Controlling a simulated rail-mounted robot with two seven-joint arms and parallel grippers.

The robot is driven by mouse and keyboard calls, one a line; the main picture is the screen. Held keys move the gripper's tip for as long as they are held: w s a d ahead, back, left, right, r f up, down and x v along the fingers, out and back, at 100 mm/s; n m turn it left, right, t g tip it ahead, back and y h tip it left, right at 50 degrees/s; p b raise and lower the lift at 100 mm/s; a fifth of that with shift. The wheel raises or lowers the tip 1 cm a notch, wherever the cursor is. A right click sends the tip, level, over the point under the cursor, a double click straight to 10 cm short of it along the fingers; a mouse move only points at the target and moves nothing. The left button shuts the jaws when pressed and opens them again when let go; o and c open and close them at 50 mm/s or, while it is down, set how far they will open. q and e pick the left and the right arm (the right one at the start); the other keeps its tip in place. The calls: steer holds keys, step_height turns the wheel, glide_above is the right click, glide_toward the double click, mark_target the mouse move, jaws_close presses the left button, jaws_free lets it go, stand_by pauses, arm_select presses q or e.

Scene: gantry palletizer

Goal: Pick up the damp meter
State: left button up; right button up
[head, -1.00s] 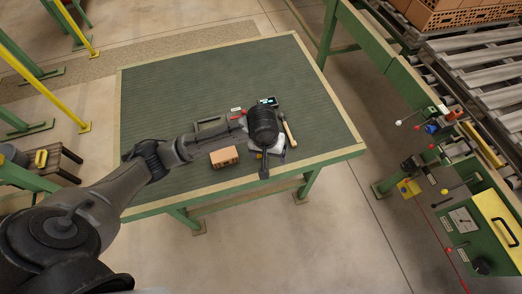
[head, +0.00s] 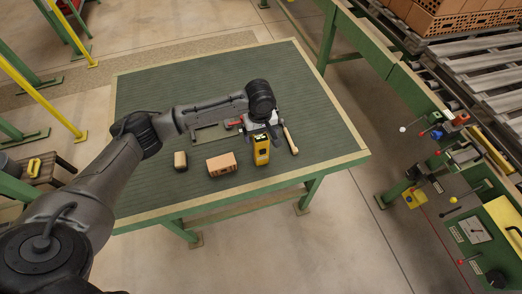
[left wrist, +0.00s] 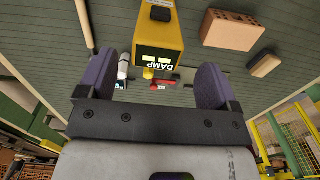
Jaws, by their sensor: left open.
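The damp meter (head: 262,150) is a yellow box-shaped device with a dark patch, standing near the table's front edge in the head view. In the left wrist view the damp meter (left wrist: 158,38) shows a lit display and the word DAMP. My left gripper (head: 262,128) is at the meter's far side in the head view, partly hidden by my wrist. In the left wrist view the left gripper (left wrist: 155,68) is open, its two purple-grey fingers wide apart, with the meter's near end in line with the gap. I cannot tell whether they touch. My right gripper is not in view.
On the green table (head: 150,100) an orange brick (head: 222,164) and a small tan block (head: 180,161) lie left of the meter. A wooden-handled tool (head: 290,141) lies right. A red-handled item (head: 233,124) lies behind. The table's far left is clear.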

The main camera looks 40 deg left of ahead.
mark_target(261, 143)
arm_select(q)
steer(key=shift+w+f, duration=0.15)
steer(key=shift+f, duration=3.1)
steer(key=c, duration=1.1)
